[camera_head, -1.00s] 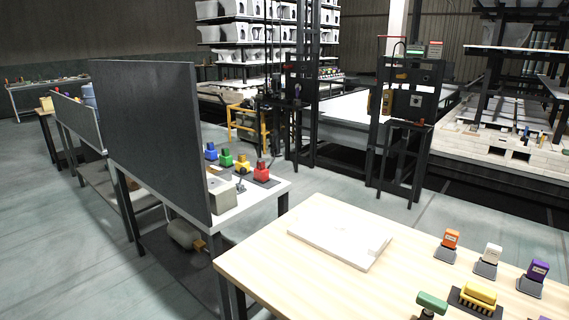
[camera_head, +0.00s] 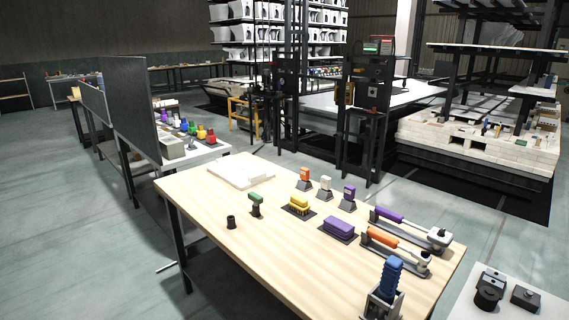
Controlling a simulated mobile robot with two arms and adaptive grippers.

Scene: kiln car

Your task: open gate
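No gate shows clearly. Two tall black frames stand beyond the tables, one at the centre (camera_head: 288,100) and one to its right (camera_head: 366,110), by the rail pit. A low yellow frame (camera_head: 240,118) stands left of the centre frame; I cannot tell whether it is a gate or a stand. Neither of my grippers is in view.
A wooden table (camera_head: 225,245) fills the foreground, holding a white slab (camera_head: 240,172), coloured stamps, brushes and orange- and purple-handled tools. A white table with a dark upright panel (camera_head: 130,100) stands left. Grey floor (camera_head: 60,215) is clear at left.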

